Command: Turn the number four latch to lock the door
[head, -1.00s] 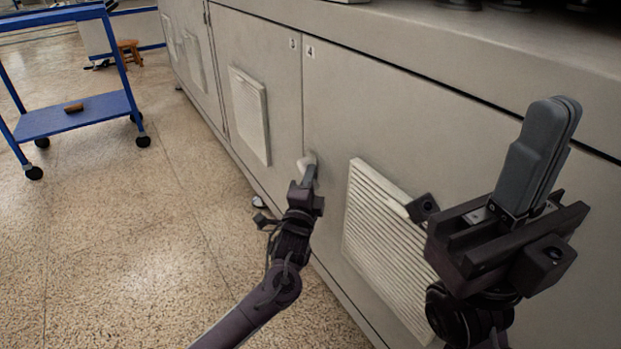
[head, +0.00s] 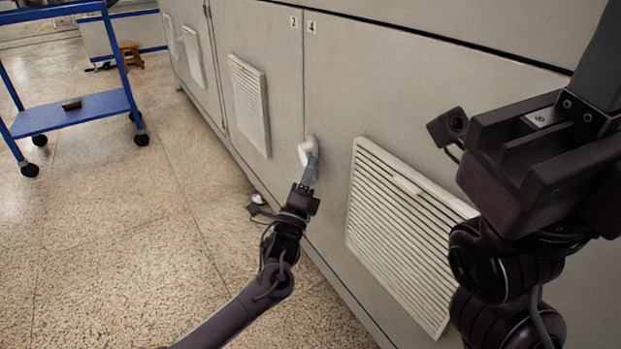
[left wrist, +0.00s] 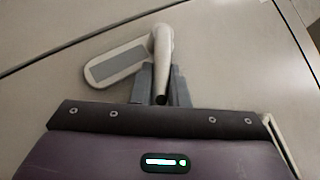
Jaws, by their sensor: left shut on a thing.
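The number four door (head: 440,130) is a grey cabinet panel with a small "4" label (head: 311,27) at its upper left corner. Its white latch (head: 307,150) sits near the door's left edge. My left gripper (head: 309,172) is at the latch. In the left wrist view the latch handle (left wrist: 162,60) stands between the two grey fingers (left wrist: 160,88), which are shut on it. The latch's oval base plate (left wrist: 115,64) lies slanted to the left of the handle. My right gripper (head: 590,100) is at the right, its fingertips cut off by the frame.
A white louvred vent (head: 400,230) is on the door right of the latch, behind my right arm. The neighbouring door labelled "3" (head: 255,40) has a similar vent (head: 249,104). A blue cart (head: 75,112) stands at the left. Speckled floor (head: 120,240) is open between them.

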